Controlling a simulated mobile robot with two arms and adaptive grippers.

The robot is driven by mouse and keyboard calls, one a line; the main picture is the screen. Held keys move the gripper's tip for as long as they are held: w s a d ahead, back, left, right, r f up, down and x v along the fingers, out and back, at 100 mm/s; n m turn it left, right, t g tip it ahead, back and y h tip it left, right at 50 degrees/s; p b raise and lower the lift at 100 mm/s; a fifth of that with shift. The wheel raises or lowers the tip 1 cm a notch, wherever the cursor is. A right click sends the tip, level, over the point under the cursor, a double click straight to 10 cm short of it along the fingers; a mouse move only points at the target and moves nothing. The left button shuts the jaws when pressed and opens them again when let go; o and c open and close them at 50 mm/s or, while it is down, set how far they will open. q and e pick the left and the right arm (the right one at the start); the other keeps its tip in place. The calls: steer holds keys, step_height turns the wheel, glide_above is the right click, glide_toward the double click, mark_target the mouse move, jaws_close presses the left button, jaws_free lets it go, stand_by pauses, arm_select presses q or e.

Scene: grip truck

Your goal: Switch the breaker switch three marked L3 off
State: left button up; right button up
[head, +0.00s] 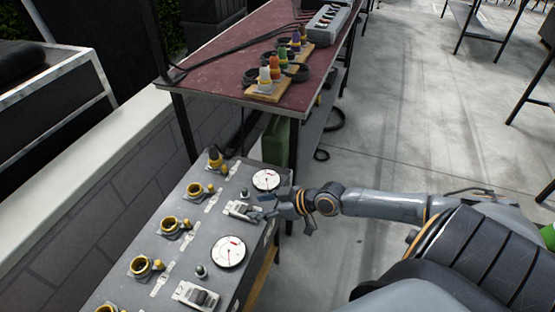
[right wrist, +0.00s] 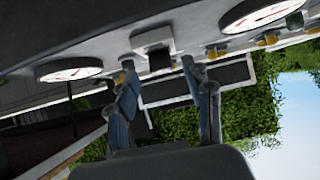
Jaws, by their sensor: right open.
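A grey panel box (head: 213,218) carries breaker switches, round white dials and yellow-rimmed sockets. One breaker switch (head: 238,209) sits at the panel's right edge, between two dials. Another breaker switch (head: 198,296) sits nearer, at the bottom of the head view. Their labels are too small to read, so I cannot tell which is L3. My right gripper (head: 270,206) is at the first switch, coming from the right. In the right wrist view, my right gripper (right wrist: 158,66) is open, with a switch (right wrist: 153,46) between and just beyond its fingertips. Contact is unclear. My left gripper is out of view.
A far dial (head: 266,180) and a near dial (head: 229,252) flank the switch. A dark red table (head: 215,78) behind holds a wooden board (head: 268,91) with coloured connectors and cables. Open concrete floor (head: 400,130) lies to the right.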

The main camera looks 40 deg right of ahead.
steer(key=v, duration=0.9)
steer(key=shift+s+d, duration=0.15)
steer(key=shift+d, duration=0.1)
stand_by(0.3)
